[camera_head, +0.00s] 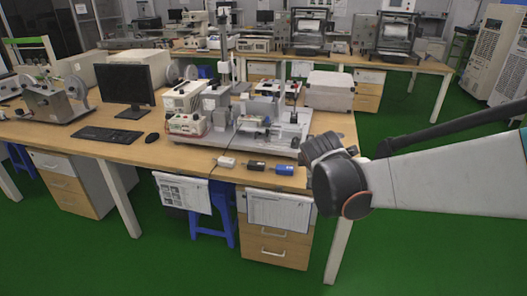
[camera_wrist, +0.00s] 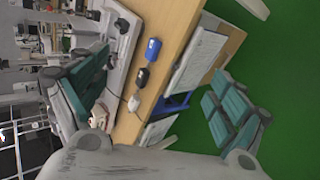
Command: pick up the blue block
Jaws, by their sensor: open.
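The blue block (camera_wrist: 153,48) lies on the wooden bench top near its front edge. In the head view it is the rightmost small block (camera_head: 285,169) in a row of three. A dark block (camera_wrist: 143,76) and a white block (camera_wrist: 134,103) lie beside it. My gripper (camera_wrist: 163,66) is open, with its two green-padded fingers spread wide in the wrist view. The blue block shows in the gap between the fingers, farther off and apart from them. In the head view my dark wrist is right of the blocks, and the fingers are not clearly visible.
Test equipment on a pale base plate (camera_head: 245,143) stands just behind the blocks. A monitor (camera_head: 125,84) and keyboard (camera_head: 105,134) are at left. Paper sheets (camera_head: 278,211) hang on the bench front. A grey case (camera_head: 329,91) stands at the right rear. Green floor is clear in front.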

